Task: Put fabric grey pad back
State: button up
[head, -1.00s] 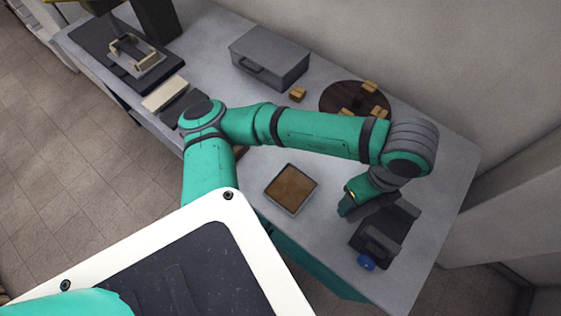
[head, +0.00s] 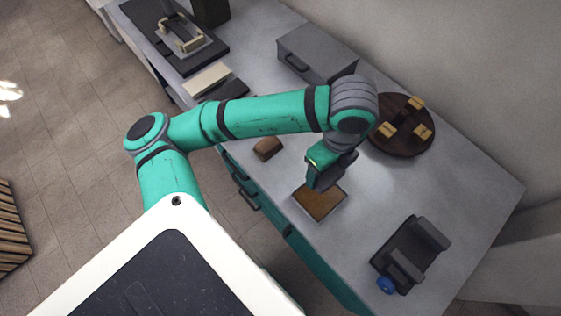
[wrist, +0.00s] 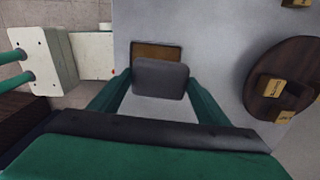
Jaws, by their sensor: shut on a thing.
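My gripper (head: 325,178) is shut on the grey pad, which is dark with rounded corners; the pad (wrist: 160,78) shows between the fingers in the wrist view. In the head view the pad is hard to tell apart from the dark fingers. My gripper is over a shallow square tray (head: 329,211) with a brown inside. The tray also shows beyond the pad in the wrist view (wrist: 150,46), partly hidden by it. The gap between pad and tray cannot be judged exactly.
A dark stand (head: 407,258) with a blue knob (head: 386,285) is at the right. A round wooden board (head: 405,142) holds yellow blocks. A grey box (head: 318,52) stands behind my arm. A brown block (head: 267,148) lies near the front edge. The counter between tray and stand is clear.

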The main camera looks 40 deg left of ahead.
jog(key=s+a+r, duration=0.1)
jog(key=s+a, duration=0.2)
jog(key=a, duration=0.9)
jog(key=s+a+r, duration=0.1)
jog(key=s+a, duration=0.1)
jog(key=a, duration=1)
jog(key=shift+n, duration=0.3)
jog(key=w+d+f, duration=0.1)
jog(key=d+f, duration=0.2)
jog(key=d, duration=0.1)
jog(key=w+d+f, duration=0.1)
jog(key=d+f, duration=0.2)
jog(key=d, duration=0.1)
jog(key=w+d+f, duration=0.1)
jog(key=d+f, duration=0.1)
jog(key=d, duration=0.2)
jog(key=shift+w+f, duration=0.15)
jog(key=shift+f, duration=0.25)
jog(key=shift+w+d+f, duration=0.1)
jog(key=shift+d+f, duration=0.2)
jog(key=shift+f, duration=0.05)
jog(key=shift+d+f, duration=0.15)
jog(key=shift+f, duration=0.75)
jog(key=shift+d+f, duration=0.1)
jog(key=shift+f, duration=0.8)
jog(key=shift+f, duration=0.15)
jog(key=o, duration=1)
